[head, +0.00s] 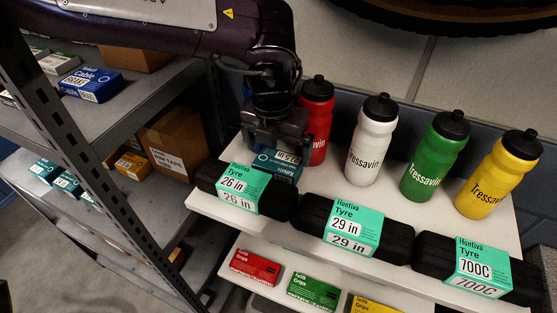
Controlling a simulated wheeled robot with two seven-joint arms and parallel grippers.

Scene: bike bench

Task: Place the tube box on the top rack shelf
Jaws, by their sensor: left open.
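A small dark teal box with white lettering, likely the tube box (278,166), is on the white top rack shelf (393,190), behind the 26 in tyre (242,189). My left gripper (275,142) comes down from above and is open right at the box's upper back edge. Its fingers hide part of the box, and I cannot tell whether they touch it. My right gripper is out of view.
Red (317,122), white (371,142), green (434,157) and yellow (497,177) bottles stand along the shelf's back. Folded tyres line its front. Grips boxes (313,290) sit below. A grey rack (125,113) with boxes stands left.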

